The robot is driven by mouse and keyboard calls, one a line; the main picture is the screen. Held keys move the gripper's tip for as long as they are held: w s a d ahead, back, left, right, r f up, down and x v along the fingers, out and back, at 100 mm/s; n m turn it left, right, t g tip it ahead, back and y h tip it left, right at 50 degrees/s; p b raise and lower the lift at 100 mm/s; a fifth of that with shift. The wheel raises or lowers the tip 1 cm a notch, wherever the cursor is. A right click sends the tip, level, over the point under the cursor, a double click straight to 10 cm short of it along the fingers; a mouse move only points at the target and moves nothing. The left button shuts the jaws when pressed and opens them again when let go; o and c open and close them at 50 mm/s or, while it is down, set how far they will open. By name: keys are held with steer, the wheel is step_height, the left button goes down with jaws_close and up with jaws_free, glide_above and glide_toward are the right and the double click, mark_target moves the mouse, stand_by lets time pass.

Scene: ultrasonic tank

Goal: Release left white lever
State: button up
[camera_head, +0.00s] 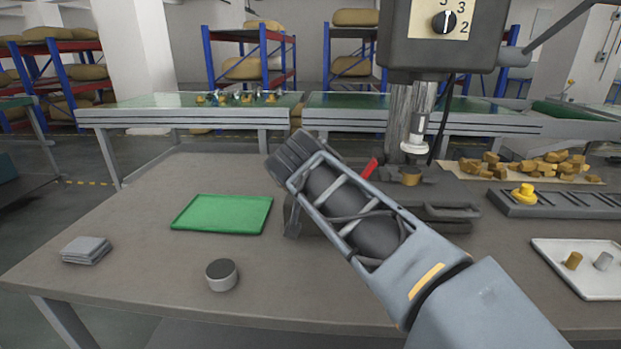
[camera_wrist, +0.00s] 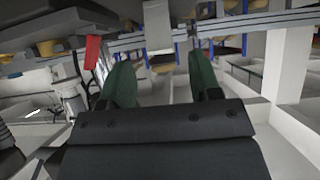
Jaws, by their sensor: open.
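I cannot make out a left white lever for certain in either view. In the head view a machine (camera_head: 440,52) with a numbered dial stands at the back, and a white collar (camera_head: 413,148) sits at its lower end. A red handle (camera_head: 372,167) shows beside my arm, and a red piece also shows in the wrist view (camera_wrist: 93,52) left of my fingers. My gripper (camera_wrist: 162,72) has its two green-padded fingers apart, with nothing between them. My arm crosses the middle of the head view and hides part of the machine's base.
A white tray (camera_head: 585,268) with small cylinders and a dark rack (camera_head: 555,204) with a yellow piece are at right.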

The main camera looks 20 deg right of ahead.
steer(key=v, duration=0.6)
steer(key=shift+s+a+r+p, duration=0.15)
steer(key=shift+s+r+p, duration=0.05)
steer(key=shift+s+p, duration=0.15)
steer(key=shift+r, duration=0.1)
